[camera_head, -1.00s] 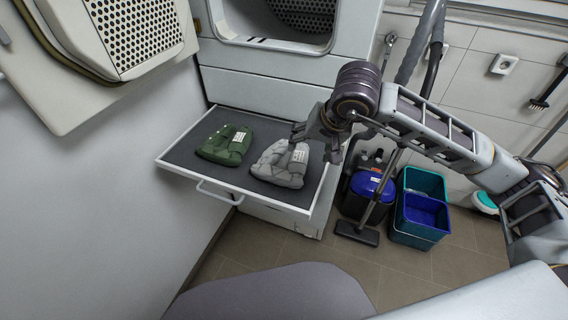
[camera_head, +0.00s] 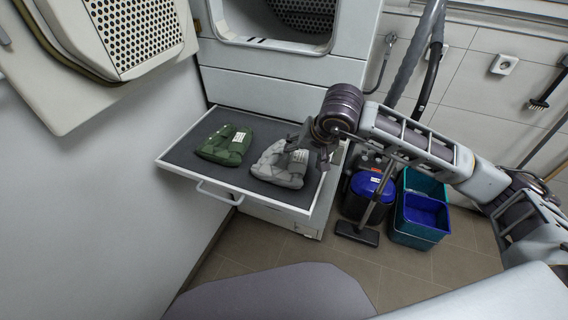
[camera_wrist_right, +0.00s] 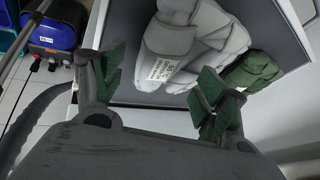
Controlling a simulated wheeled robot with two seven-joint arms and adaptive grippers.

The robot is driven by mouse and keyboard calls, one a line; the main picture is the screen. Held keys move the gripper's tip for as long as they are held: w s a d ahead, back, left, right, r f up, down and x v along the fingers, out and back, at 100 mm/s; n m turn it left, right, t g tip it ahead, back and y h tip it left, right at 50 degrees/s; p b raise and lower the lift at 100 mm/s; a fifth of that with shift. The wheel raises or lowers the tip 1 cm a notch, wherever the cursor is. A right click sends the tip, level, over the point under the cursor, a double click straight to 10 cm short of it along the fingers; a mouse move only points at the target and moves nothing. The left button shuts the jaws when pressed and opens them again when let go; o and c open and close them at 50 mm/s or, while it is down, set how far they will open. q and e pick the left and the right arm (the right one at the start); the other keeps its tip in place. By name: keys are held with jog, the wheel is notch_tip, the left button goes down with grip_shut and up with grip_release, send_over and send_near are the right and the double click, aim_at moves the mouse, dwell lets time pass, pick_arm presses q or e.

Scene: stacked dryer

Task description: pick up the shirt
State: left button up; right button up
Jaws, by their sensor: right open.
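Two folded garments lie on a dark pull-out shelf (camera_head: 183,156) below the dryer opening. The green one (camera_head: 226,145) is on the left and the grey one (camera_head: 278,166), with a white label, is on the right. Which of them is the shirt I cannot tell. My right gripper (camera_head: 302,150) hangs over the far right part of the grey garment. In the right wrist view my right gripper (camera_wrist_right: 157,92) is open and empty, with the grey garment (camera_wrist_right: 196,42) beyond and between its fingers. The green garment (camera_wrist_right: 251,71) shows behind the right finger. My left gripper is not in view.
The dryer drum opening (camera_head: 285,22) is above the shelf, and an open perforated door (camera_head: 140,35) is at the upper left. A blue-topped vacuum (camera_head: 370,188) and blue and teal buckets (camera_head: 422,212) stand on the floor at the right.

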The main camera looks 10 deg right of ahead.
aim_at(300, 158)
jog(key=shift+x, duration=2.35)
jog(key=shift+c, duration=0.5)
jog(key=c, duration=1.3)
jog(key=shift+r, duration=0.15)
jog(key=shift+r, duration=4.9)
